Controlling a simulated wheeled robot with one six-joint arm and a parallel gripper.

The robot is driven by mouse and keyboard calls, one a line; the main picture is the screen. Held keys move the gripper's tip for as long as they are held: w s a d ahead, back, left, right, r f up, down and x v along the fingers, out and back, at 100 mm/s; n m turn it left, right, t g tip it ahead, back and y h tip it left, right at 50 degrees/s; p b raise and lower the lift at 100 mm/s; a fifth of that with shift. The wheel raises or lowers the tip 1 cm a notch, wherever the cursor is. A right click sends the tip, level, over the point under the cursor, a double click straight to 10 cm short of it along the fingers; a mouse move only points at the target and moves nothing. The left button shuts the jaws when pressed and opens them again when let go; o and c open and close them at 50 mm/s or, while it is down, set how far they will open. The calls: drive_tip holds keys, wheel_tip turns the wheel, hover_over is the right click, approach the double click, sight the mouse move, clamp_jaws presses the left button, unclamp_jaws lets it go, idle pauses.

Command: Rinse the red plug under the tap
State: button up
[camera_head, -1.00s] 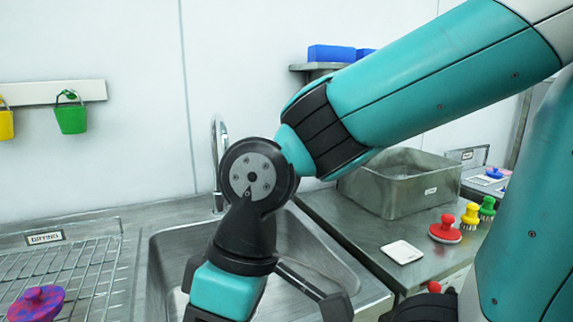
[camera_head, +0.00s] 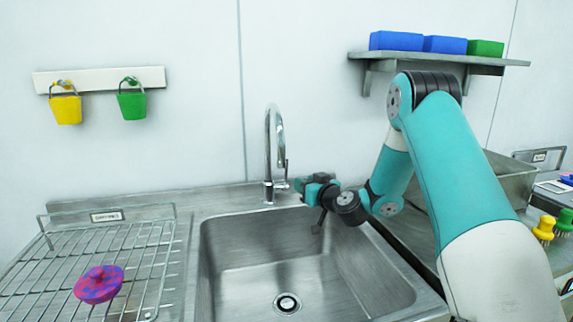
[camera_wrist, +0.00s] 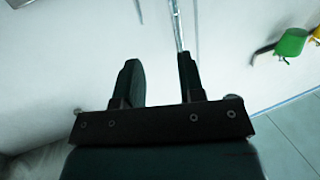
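A round knobbed plug (camera_head: 99,284), mottled magenta-red and blue, lies on the drying rack (camera_head: 160,262) at the left. The chrome tap (camera_head: 268,150) stands behind the sink (camera_head: 350,262); no water shows from its spout. My gripper (camera_head: 298,184) is just right of the tap's base, near its small side lever (camera_head: 281,186). I cannot tell whether it touches the lever. In the wrist view, the gripper's fingers (camera_wrist: 160,62) stand apart with nothing seen between them. A chrome tube of the tap (camera_wrist: 177,25) shows beyond the right finger.
The sink bowl is empty, with its drain (camera_head: 287,303) uncovered. Yellow (camera_head: 66,107) and green (camera_head: 132,104) buckets hang on the wall. A shelf (camera_head: 440,58) holds blue and green blocks. Yellow (camera_head: 544,229) and green (camera_head: 565,221) brushes stand on the right counter.

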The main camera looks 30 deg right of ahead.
drive_tip(key=d+m+h, duration=0.1)
drive_tip(key=d, duration=0.1)
drive_tip(key=p, duration=0.8)
approach(287, 164)
drive_tip(key=shift+t+h, duration=0.3)
drive_tip(key=w, duration=0.8)
drive_tip(key=shift+w+d+f, duration=0.15)
drive_tip(key=shift+w+d, duration=0.15)
drive_tip(key=shift+w, duration=0.1)
drive_tip(key=shift+w+d, duration=0.1)
drive_tip(key=shift+w, duration=0.8)
drive_tip(key=shift+c, duration=0.5)
clamp_jaws()
